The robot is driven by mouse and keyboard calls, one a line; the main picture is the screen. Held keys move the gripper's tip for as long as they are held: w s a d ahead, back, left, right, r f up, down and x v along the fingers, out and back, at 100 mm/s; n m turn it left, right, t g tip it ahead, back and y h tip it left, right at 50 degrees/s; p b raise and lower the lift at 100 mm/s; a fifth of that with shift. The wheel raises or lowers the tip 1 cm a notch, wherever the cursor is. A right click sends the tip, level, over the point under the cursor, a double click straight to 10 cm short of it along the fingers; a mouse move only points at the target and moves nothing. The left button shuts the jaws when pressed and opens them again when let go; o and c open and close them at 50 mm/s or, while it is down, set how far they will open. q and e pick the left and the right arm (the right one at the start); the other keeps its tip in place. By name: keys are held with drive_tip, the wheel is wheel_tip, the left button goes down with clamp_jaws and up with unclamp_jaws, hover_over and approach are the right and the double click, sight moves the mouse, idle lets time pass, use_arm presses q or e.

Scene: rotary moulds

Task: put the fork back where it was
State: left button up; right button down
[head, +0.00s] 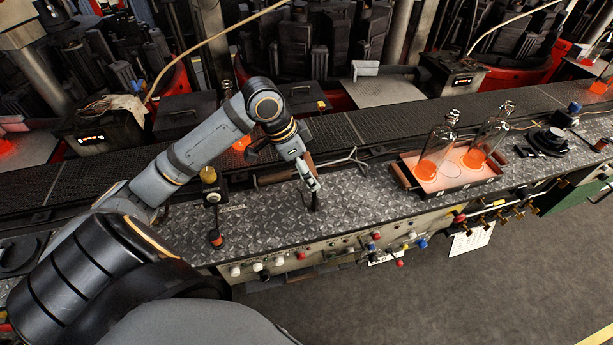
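A thin metal fork (345,161) with two spread prongs at its right end lies along the back of the patterned metal bench, by the conveyor edge. A brown handle-like piece (272,178) shows to the left, in line with it; my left arm hides the stretch between. My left gripper (313,206) points down at the bench, in front of and left of the prongs. Its fingers look narrow and dark, too small to tell their opening or whether they touch anything. My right gripper is out of view.
A knobbed post (210,185) and an orange-black knob (216,238) stand left of my gripper. Coloured controls line the bench front. The bench between gripper and tray is clear.

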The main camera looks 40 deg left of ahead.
use_arm(q)
wheel_tip(320, 180, down, 3)
drive_tip(key=shift+a+f+p, duration=0.1)
drive_tip(key=shift+a+p, duration=0.05)
drive_tip(key=shift+p, duration=0.2)
drive_tip(key=shift+f, duration=0.1)
drive_tip(key=o, duration=1.1)
